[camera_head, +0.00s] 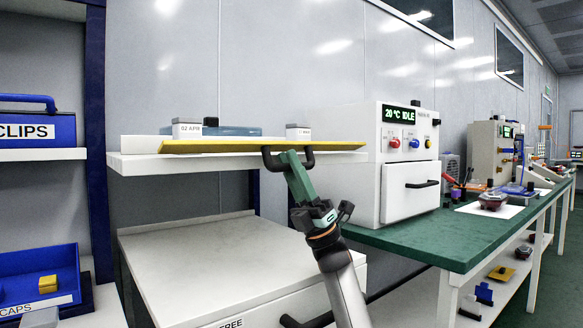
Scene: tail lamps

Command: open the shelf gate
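The shelf gate is a long yellow bar (215,147) along the front edge of the upper white shelf (150,167). It lies nearly level, its right end slightly farther back in the picture. A black U-shaped handle (309,159) hangs at its front. My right gripper (291,159) reaches up from below, its teal fingers across the middle of the handle, and looks shut on it. The fingers overlap each other and hide the middle of the handle. My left gripper is not in view.
Small boxes (187,128) and a blue-grey case (232,131) sit behind the gate. A white cabinet (215,262) with a black drawer handle stands below. A white machine (408,160) on the green bench (430,240) is close on the right. Blue bins (35,128) stand at left.

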